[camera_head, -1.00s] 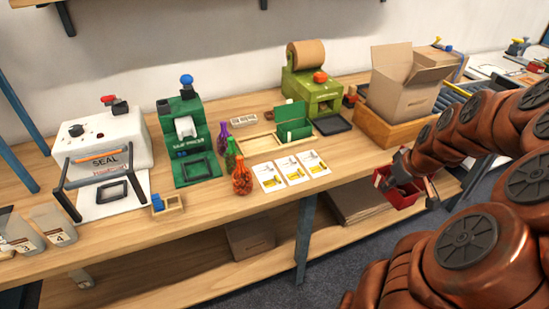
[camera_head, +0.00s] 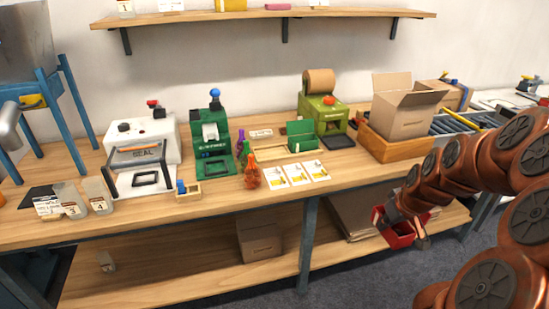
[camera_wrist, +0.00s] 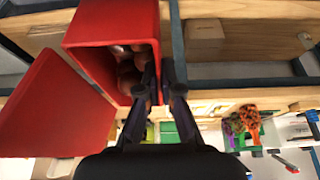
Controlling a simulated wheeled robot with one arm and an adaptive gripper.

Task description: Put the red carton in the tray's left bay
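The red carton (camera_head: 401,234) hangs in front of the bench's front edge, right of centre in the head view. In the wrist view the open red carton (camera_wrist: 84,38) shows brown chestnuts inside and a red flap (camera_wrist: 50,105) at left. My gripper (camera_head: 396,216) is closed on the carton; in the wrist view its dark fingers (camera_wrist: 161,88) pinch the carton's near wall. A shallow light-wood tray (camera_head: 268,154) lies at the back middle of the bench. A green carton (camera_head: 302,137) stands at its right part; its left part looks empty. The bay divider is too small to tell.
Three picture cards (camera_head: 297,174) lie in front of the tray. Purple, green and orange net bags (camera_head: 250,171) stand left of it. A green press (camera_head: 211,142), a green roll dispenser (camera_head: 324,109) and a wooden crate with a cardboard box (camera_head: 391,147) flank it.

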